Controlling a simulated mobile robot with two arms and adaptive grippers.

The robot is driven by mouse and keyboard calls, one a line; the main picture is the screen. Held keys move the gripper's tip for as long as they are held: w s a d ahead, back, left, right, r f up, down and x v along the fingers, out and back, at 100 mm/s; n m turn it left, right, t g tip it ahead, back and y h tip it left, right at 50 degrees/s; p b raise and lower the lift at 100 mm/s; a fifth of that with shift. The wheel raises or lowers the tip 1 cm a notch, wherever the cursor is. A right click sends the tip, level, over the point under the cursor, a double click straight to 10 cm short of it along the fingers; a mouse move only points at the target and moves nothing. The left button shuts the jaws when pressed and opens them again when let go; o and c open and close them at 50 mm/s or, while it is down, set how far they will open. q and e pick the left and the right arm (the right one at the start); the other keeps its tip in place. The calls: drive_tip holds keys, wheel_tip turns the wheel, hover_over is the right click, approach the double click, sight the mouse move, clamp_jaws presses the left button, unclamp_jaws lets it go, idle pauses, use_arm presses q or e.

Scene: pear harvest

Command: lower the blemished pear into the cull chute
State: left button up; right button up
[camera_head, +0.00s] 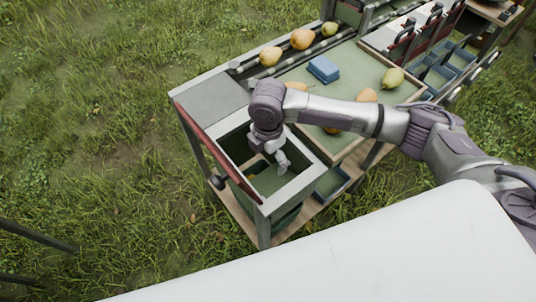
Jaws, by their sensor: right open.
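The cull chute (295,187) is a square, pale-rimmed opening with a dark green inside at the near left end of the cart. My right gripper (269,170) reaches down into this opening from above. It is open, and no pear shows between its fingers. A small tan patch shows low inside the opening, left of the fingers; I cannot tell what it is. I cannot make out which pear is the blemished one. My left gripper is not in view.
Pears lie on the rail (270,56) and on the green sorting tray (352,60), where a blue block (323,69) also lies. Blue bins (438,76) stand at the right. My right arm crosses over the tray. Grass surrounds the cart.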

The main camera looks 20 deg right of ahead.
wheel_tip(320, 180, up, 12)
idle(0.5)
idle(1.2)
